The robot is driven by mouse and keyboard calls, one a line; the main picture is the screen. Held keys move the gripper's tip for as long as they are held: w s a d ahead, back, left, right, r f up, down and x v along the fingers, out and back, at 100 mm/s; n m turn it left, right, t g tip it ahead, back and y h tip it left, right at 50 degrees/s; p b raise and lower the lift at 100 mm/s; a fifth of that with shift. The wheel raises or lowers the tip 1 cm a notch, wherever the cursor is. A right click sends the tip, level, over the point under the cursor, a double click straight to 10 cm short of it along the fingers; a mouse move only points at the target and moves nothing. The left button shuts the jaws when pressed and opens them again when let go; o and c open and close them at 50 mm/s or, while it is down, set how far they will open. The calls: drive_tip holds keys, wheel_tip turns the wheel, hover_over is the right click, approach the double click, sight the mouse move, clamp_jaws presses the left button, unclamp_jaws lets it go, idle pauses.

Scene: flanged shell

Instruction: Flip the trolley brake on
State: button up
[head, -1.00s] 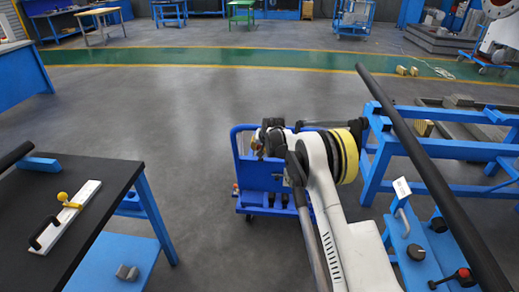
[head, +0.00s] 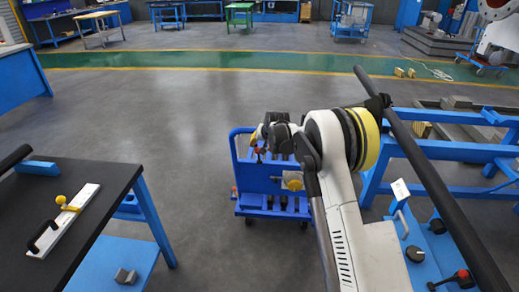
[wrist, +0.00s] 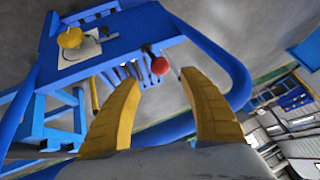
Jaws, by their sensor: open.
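The blue trolley (head: 272,207) stands on the floor at the centre of the head view, with its tube handle at the left. In the wrist view, a red ball knob (wrist: 160,66) on a thin stem stands by the trolley's blue panel (wrist: 120,38). It looks like the brake lever's knob. My gripper (wrist: 161,80) is open, its two yellow fingers apart, and the knob shows between and just beyond the fingertips. Contact cannot be seen. In the head view my gripper (head: 257,140) is small and partly hidden above the trolley.
The blue handle tube (wrist: 235,75) curves close by my right finger. A black-topped table (head: 75,200) stands left; a blue frame and dark pole (head: 435,185) stand right. Floor between table and trolley is clear.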

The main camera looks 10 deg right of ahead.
drive_tip(key=shift+v, duration=2.7)
drive_tip(key=s+a+r+n, duration=0.1)
drive_tip(key=s+r, duration=0.7)
drive_tip(key=s, duration=0.3)
drive_tip(key=s+r+n, duration=0.1)
drive_tip(key=s+r, duration=0.8)
drive_tip(key=s, duration=0.2)
drive_tip(key=s+f+n, duration=0.1)
drive_tip(key=s+f, duration=0.1)
drive_tip(key=s, duration=1.1)
drive_tip(key=s+f, duration=0.2)
drive_tip(key=s, duration=1.2)
drive_tip(key=shift+s+a+f+n+h, duration=0.25)
drive_tip(key=shift+a+n+h, duration=0.1)
drive_tip(key=shift+n+h, duration=0.05)
